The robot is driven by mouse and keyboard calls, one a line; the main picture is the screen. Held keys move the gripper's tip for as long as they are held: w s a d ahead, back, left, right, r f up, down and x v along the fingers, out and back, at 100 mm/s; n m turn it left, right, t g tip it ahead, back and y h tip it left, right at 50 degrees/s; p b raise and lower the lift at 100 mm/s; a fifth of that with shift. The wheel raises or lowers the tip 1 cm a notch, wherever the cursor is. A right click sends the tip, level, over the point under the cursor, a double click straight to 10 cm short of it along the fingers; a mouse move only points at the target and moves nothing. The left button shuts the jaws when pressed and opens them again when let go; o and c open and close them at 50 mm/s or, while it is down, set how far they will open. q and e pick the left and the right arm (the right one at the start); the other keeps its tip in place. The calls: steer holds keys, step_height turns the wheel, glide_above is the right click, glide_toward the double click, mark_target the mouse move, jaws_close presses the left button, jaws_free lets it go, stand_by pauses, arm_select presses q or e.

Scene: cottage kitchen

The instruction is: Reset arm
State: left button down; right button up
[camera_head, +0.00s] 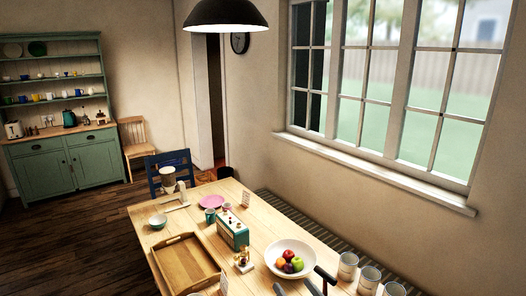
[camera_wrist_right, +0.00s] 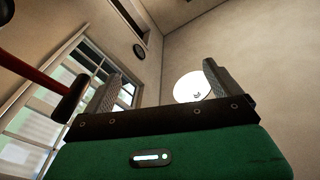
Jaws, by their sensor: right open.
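My right gripper (camera_wrist_right: 158,88) shows in the right wrist view with its two grey ridged fingers well apart, and nothing is between them. It points upward at the wall and ceiling. In the head view its dark fingertips (camera_head: 296,288) show at the bottom edge, in front of the white fruit bowl (camera_head: 272,262). I cannot tell its height above the table there. My left gripper is not in view.
A lamp (camera_head: 228,14) hangs above. A window (camera_head: 395,90) is at right.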

steer(key=s+d+f+g+h, duration=0.3)
steer(key=s+d+f+g, duration=0.15)
steer(key=s, duration=0.75)
steer(key=s+d+f+n+g+h, duration=0.1)
steer(key=s+d+f+g+h, duration=0.3)
steer(key=s, duration=0.7)
steer(key=s+d+f+g+h, duration=0.2)
steer(key=s+d+f+g, duration=0.3)
steer(key=s, duration=0.7)
step_height(320, 180, down, 41)
steer(key=g+b, duration=0.2)
steer(key=b, duration=1)
steer(key=s+d+f+b, duration=0.1)
steer(key=s+f+b, duration=0.2)
steer(key=s+f, duration=0.3)
steer(key=s+d+f+b, duration=0.1)
steer(key=s+f+b, duration=0.3)
steer(key=f, duration=1)
steer(key=s+d+f+b, duration=0.2)
steer(key=s+f+b, duration=0.1)
steer(key=s+f, duration=0.7)
steer(key=shift+f+g+b, duration=0.35)
steer(key=shift+f, duration=0.15)
